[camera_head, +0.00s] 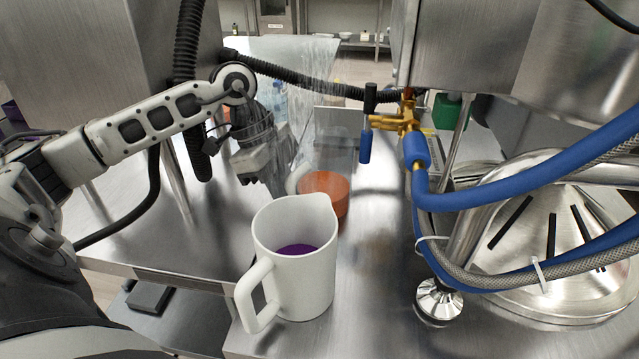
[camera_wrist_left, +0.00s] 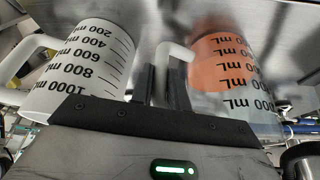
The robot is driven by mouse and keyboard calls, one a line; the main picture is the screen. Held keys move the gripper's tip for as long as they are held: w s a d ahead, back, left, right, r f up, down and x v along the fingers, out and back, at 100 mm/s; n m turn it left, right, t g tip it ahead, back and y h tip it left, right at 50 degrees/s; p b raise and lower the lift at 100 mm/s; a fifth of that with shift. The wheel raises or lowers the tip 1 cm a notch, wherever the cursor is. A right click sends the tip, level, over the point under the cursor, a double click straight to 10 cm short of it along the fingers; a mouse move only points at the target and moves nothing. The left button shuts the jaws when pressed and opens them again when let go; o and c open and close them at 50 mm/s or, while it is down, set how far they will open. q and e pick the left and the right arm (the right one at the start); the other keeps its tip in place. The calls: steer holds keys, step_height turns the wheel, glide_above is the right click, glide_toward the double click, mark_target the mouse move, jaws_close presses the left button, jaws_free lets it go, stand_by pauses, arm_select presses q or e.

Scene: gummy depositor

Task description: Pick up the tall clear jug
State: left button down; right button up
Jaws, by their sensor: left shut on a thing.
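The tall clear jug (camera_head: 325,185) with orange contents at its bottom is on the steel counter, behind a white jug (camera_head: 296,262) holding purple contents. It also shows in the left wrist view (camera_wrist_left: 225,68), with mL marks and a white handle (camera_wrist_left: 163,70). My left gripper (camera_head: 277,185) reaches down at the clear jug's left side. In the left wrist view its dark fingers (camera_wrist_left: 163,88) are on both sides of the handle, shut on it. The white jug also shows in that view (camera_wrist_left: 82,70), left of the fingers. I cannot tell whether the clear jug's base touches the counter.
Blue hoses (camera_head: 520,195) and a brass valve (camera_head: 408,122) with blue handles stand close on the right. A steel cone-shaped vessel (camera_head: 545,245) fills the lower right. A black corrugated hose (camera_head: 320,85) crosses behind.

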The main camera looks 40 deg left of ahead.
steer(key=shift+w+r, duration=0.15)
steer(key=shift+w, duration=0.1)
stand_by(0.5)
arm_select(q)
steer(key=shift+w+r, duration=0.1)
steer(key=shift+r, duration=0.05)
